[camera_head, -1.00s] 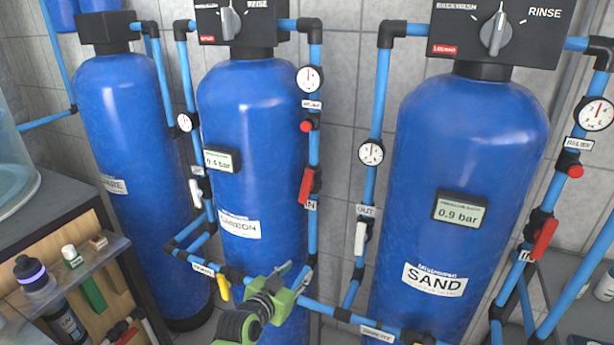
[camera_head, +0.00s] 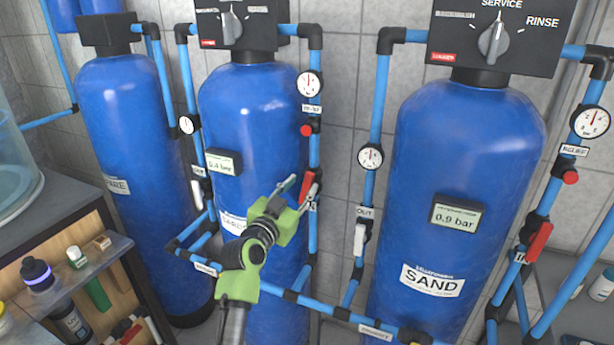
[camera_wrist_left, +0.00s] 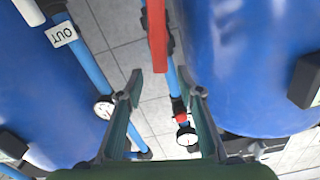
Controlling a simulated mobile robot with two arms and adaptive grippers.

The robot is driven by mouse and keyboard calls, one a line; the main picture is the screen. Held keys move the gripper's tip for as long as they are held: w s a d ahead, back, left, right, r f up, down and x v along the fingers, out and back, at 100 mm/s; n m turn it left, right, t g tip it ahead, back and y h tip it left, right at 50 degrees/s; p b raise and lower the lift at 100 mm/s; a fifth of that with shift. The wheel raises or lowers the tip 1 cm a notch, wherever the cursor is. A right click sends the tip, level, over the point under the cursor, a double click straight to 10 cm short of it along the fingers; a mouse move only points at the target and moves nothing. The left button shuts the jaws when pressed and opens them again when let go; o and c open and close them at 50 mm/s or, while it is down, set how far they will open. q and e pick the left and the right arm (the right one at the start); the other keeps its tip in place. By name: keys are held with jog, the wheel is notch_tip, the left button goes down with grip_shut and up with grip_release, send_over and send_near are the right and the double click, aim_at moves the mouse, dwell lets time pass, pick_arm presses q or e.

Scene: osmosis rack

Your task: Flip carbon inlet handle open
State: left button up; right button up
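The carbon inlet handle (camera_head: 306,184) is a red lever on the blue pipe just right of the carbon tank (camera_head: 250,115). It lies roughly along the pipe. It also shows in the left wrist view as a red bar (camera_wrist_left: 157,38) at the top centre. My left gripper (camera_head: 302,188), green with grey fingertips, is open with its tips close to the handle in the head view. In the wrist view the open fingers (camera_wrist_left: 165,92) are spread, and the handle's end lies just beyond the tips, between their lines. I cannot tell whether they touch. My right gripper is not in view.
A gauge (camera_head: 309,84) and a red knob (camera_head: 306,131) sit above the handle on the same pipe. The sand tank (camera_head: 455,150) and its white outlet handle (camera_head: 359,239) stand to the right. A shelf with bottles (camera_head: 75,285) is at lower left.

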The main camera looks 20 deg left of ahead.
aim_at(308, 178)
pick_arm(q)
jog(key=shift+w+p, duration=0.4)
jog(key=shift+w, duration=1.9)
grip_shut()
